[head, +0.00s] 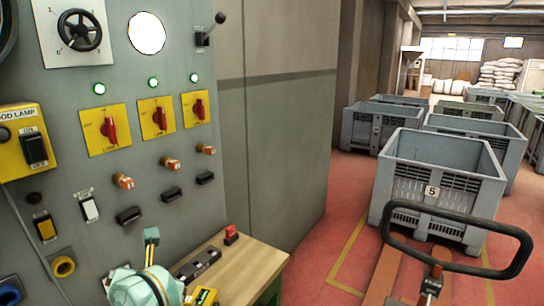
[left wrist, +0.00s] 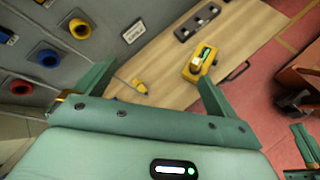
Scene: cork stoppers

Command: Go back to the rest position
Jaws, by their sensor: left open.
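My left gripper (left wrist: 155,78) is open and empty in the left wrist view, its two green fingers spread apart above the wooden bench. In the head view, my left gripper (head: 151,240) shows at the bottom, in front of the grey control panel (head: 135,200), partly cut off by the frame edge. A green part at the lower right edge of the left wrist view looks like my right gripper (left wrist: 305,148). Its jaws cannot be made out. The head view does not show it.
The wooden bench (head: 240,262) carries a yellow device (left wrist: 203,60), a dark socket block (head: 198,264) and a red switch (head: 231,233). The panel has red rotary switches and knobs. A pallet truck handle (head: 460,215) and grey crates (head: 440,165) stand right.

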